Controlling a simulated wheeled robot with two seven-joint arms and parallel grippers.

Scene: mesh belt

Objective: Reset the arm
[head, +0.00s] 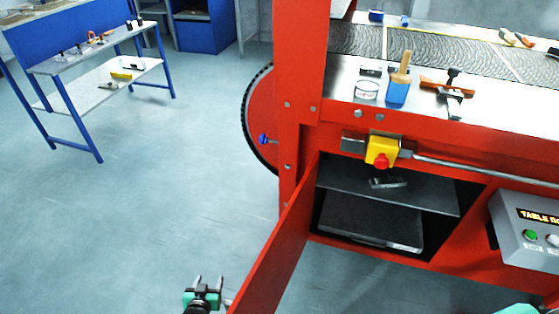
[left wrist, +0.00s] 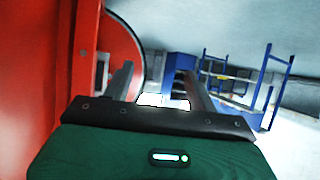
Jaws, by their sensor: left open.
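My left gripper (head: 208,284) is at the bottom of the head view, just left of the open red cabinet door (head: 277,255). Its two fingers point away from me and stand apart, with nothing between them. In the left wrist view the fingers (left wrist: 158,90) are also apart and empty, with a red surface close on their left. A teal part of my own body shows at the bottom right edge of the head view. My right gripper does not show.
A blue workbench (head: 90,55) stands back left. The floor (head: 160,190) between is clear.

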